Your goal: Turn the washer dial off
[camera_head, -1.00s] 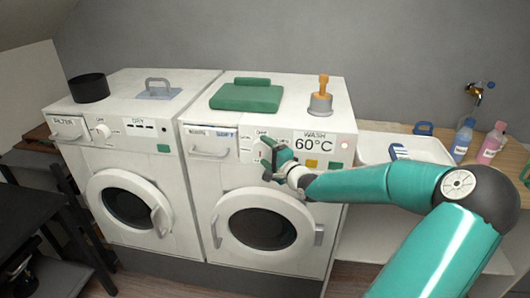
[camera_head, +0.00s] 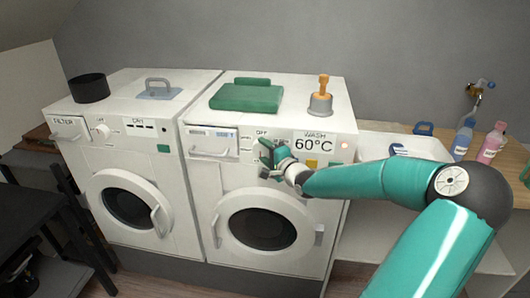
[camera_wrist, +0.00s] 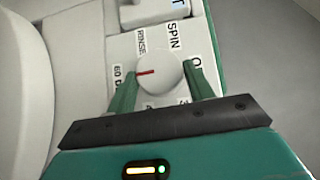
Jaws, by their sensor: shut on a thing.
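The right-hand washer (camera_head: 205,185) has a "WASH 60°C" display (camera_head: 314,142) on its front panel. Its white round dial (camera_wrist: 163,82) with a red pointer line is clear in the wrist view; in the head view my gripper covers it. My gripper (camera_wrist: 160,70) is shut on the dial, one green finger on each side. It also shows at the panel in the head view (camera_head: 268,158).
The left machine (camera_head: 75,160) is marked "DRY" and carries a black pot (camera_head: 88,88). A sink (camera_head: 375,150) and bottles (camera_head: 463,139) are at right.

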